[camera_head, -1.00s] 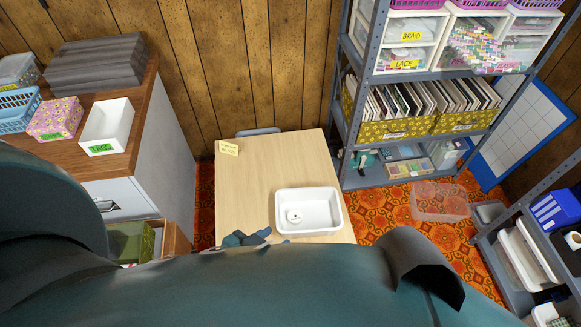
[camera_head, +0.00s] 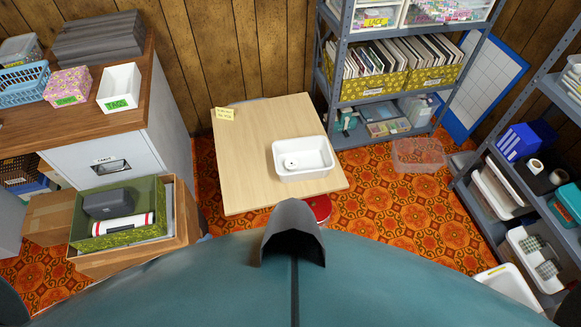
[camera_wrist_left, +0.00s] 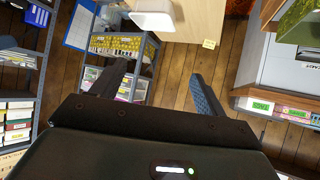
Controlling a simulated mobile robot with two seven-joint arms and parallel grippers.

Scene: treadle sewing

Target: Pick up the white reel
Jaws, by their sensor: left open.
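The white reel (camera_head: 290,163) lies inside a white rectangular tub (camera_head: 318,174), toward its left end. The tub stands on a light wooden table (camera_head: 250,185), near its right edge. In the left wrist view, my left gripper (camera_wrist_left: 156,88) is open with nothing between its fingers. The underside or side of a white tub (camera_wrist_left: 152,12) and part of the table (camera_wrist_left: 205,18) show at the top of that view, apart from the fingers. The reel does not show there. My left gripper is not visible in the head view, and my right gripper is in neither view.
A grey shelf rack (camera_head: 336,100) stands behind the table on the right. A cabinet (camera_head: 105,160) and an open box (camera_head: 150,205) are at the left. A red round object (camera_head: 318,207) is by the table's front edge. A clear bin (camera_head: 418,155) is on the floor.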

